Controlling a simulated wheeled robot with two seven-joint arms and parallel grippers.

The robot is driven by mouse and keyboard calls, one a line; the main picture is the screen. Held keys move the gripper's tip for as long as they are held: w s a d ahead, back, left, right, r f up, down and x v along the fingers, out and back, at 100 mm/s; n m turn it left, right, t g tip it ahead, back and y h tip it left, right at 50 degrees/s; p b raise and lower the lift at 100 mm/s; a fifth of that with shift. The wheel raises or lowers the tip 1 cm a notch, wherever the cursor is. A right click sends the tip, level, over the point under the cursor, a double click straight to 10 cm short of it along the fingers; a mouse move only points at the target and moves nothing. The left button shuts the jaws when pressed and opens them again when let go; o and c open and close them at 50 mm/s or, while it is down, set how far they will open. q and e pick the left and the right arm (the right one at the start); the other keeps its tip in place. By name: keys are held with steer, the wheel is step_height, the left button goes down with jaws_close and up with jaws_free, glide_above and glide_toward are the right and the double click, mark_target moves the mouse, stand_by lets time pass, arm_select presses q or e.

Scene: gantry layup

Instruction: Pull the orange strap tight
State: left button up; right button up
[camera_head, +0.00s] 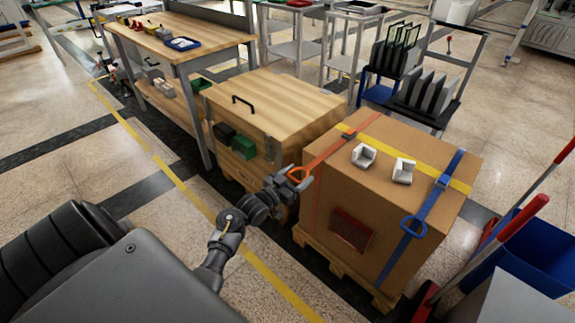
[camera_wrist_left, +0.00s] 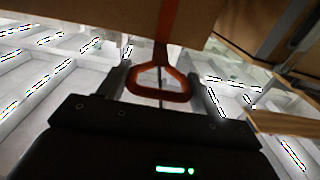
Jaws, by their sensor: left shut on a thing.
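The orange strap (camera_head: 335,146) runs over the top left part of a large cardboard box (camera_head: 438,150). Its buckle sits on the top, and its end carries an orange loop handle (camera_head: 297,174). My left gripper (camera_head: 300,179) is shut on this handle at the box's upper left edge. In the left wrist view the orange loop handle (camera_wrist_left: 160,92) lies between the two fingers (camera_wrist_left: 160,88), with the strap (camera_wrist_left: 168,30) leading up from it to the box. How taut the strap is, I cannot tell. My right gripper is not in view.
A blue strap (camera_head: 440,185) with a blue loop and a yellow strap (camera_head: 385,146) cross the box. Two white corner pieces (camera_head: 403,171) lie on top. A wooden cabinet (camera_head: 275,98) stands close at left. Red-handled tools and a blue bin (camera_head: 535,255) stand at right.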

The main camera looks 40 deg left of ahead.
arm_select(q)
steer(key=shift+s+a+f, duration=0.1)
steer(key=shift+s, duration=0.2)
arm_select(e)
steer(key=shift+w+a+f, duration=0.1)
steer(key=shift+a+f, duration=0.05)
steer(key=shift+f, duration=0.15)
arm_select(q)
steer(key=o, duration=1)
steer(key=shift+o, duration=0.7)
steer(key=shift+s, duration=0.1)
steer(key=s+a, duration=0.1)
steer(key=s, duration=0.9)
steer(key=shift+s+a+p, duration=0.2)
steer(key=shift+s+p, duration=0.2)
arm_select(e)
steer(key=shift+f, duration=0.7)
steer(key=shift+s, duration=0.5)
